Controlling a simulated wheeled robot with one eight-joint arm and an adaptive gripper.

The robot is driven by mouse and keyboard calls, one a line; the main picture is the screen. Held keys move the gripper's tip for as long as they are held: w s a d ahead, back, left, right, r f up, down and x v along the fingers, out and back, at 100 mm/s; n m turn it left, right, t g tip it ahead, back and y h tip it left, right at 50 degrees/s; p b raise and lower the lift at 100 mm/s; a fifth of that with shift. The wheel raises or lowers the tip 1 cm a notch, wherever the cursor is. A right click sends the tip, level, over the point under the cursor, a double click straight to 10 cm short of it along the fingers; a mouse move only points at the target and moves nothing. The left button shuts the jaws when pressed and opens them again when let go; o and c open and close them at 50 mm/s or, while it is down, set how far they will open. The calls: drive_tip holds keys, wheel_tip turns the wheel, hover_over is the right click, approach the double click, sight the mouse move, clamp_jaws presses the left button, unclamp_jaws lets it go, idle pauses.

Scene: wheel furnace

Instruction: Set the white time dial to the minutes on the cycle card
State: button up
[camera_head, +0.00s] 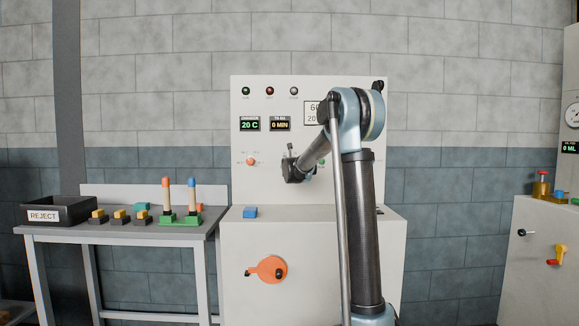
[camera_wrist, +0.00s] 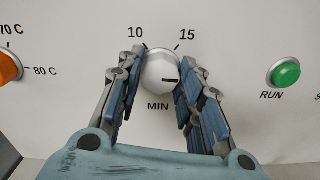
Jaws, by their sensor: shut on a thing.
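The white time dial (camera_wrist: 160,76) is between my gripper's fingers (camera_wrist: 152,85) in the wrist view, over the word MIN. The fingers are shut on its two sides. Its dark pointer mark points right. Labels 10 and 15 show above it; any other labels are hidden. In the head view my gripper (camera_head: 291,168) is at the furnace panel (camera_head: 262,185) and hides the dial. The cycle card (camera_head: 312,112) is partly covered by my arm; only a line starting with 6 and one starting with 20 show. The minute display (camera_head: 280,124) reads 0 MIN.
An orange dial (camera_wrist: 8,67) is left of my gripper, by 70 C and 80 C. A green RUN button (camera_wrist: 285,72) is to the right. The temperature display (camera_head: 250,124) reads 20 C. A side table (camera_head: 70,231) stands left.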

drive_tip(key=shift+s+f+m, duration=0.1)
drive_tip(key=shift+f+m, duration=0.05)
drive_tip(key=shift+m, duration=0.85)
drive_tip(key=o, duration=1.1)
drive_tip(key=shift+c, duration=0.2)
drive_tip(key=s, duration=1.1)
drive_tip(key=shift+s+a, duration=0.2)
drive_tip(key=shift+s, duration=0.2)
